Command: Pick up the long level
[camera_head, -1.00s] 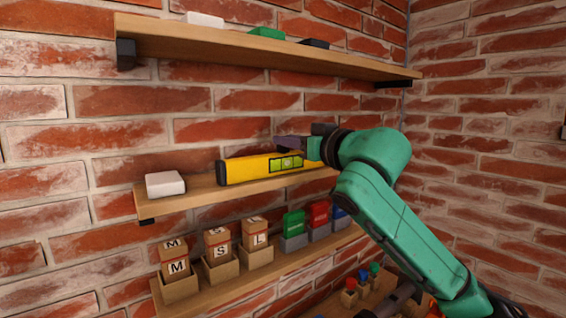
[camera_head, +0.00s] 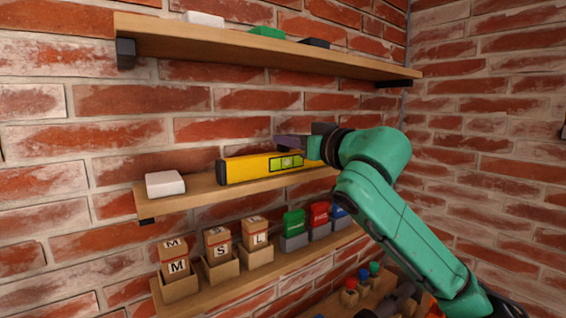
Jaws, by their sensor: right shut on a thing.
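The long level (camera_head: 247,167) is yellow with a black end cap at its left and a green vial window. It is on or just above the middle shelf (camera_head: 205,195); I cannot tell whether it touches the wood. My right gripper (camera_head: 292,144) is at the level's right part, shut on it, with one dark finger showing over the top edge. The level's right end is hidden behind the gripper and my green right arm. My left gripper is not in view.
A white block (camera_head: 165,184) sits at the middle shelf's left end. The top shelf (camera_head: 250,53) overhangs above. On the lower shelf stand lettered boxes (camera_head: 218,244) and green, red and blue items in grey holders (camera_head: 293,241). Small coloured-topped pieces (camera_head: 363,281) are at the bottom.

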